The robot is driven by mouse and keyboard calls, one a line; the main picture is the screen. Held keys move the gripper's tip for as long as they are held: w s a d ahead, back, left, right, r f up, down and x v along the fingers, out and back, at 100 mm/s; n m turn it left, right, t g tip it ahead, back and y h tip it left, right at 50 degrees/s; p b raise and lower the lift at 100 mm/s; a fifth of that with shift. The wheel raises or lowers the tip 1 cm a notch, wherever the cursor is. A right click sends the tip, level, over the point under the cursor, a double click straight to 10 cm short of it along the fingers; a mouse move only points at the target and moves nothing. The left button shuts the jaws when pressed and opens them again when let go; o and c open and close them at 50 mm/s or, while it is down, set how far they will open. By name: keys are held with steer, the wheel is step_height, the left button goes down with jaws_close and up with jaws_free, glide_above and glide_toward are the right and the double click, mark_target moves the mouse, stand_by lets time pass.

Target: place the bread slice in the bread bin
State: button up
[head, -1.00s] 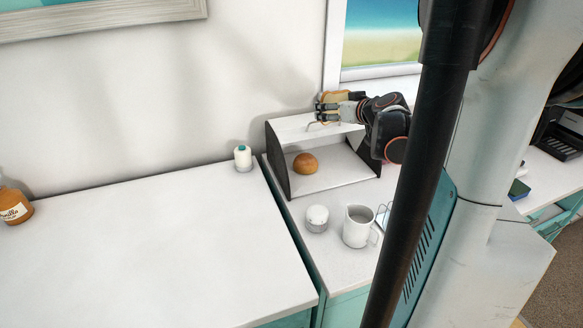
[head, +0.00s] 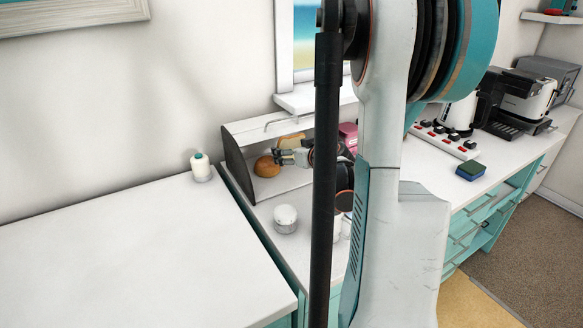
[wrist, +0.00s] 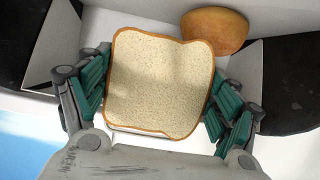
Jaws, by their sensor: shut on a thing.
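The bread slice (wrist: 160,82), pale with a brown crust, sits between the green pads of my gripper (wrist: 160,95) in the wrist view. My gripper (head: 280,157) is shut on it. In the head view the slice (head: 291,141) shows partly above the fingers. The bread bin (head: 236,162) has its front open, with a dark side panel and a white top with a handle. My gripper and the slice are at its opening. The dark post and my arm hide the bin's right part. I cannot tell if the slice touches the bin floor.
A round bun (head: 267,167) is in the bin, also seen beyond the slice in the wrist view (wrist: 214,31). A white jar (head: 285,219) stands in front, near a partly hidden white mug (head: 337,228). A bottle (head: 201,168) is left of the bin. The left counter is mostly clear.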

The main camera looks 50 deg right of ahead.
steer(key=shift+f+b, duration=0.85)
steer(key=shift+f, duration=1.25)
steer(key=shift+f, duration=0.2)
steer(key=o, duration=0.8)
steer(key=shift+o, duration=0.2)
steer(key=shift+r, duration=0.15)
steer(key=shift+s+r, duration=0.15)
steer(key=shift+s, duration=0.05)
steer(key=p+v, duration=0.3)
steer(key=v, duration=0.8)
steer(key=shift+s, duration=0.3)
steer(key=shift+a, duration=0.15)
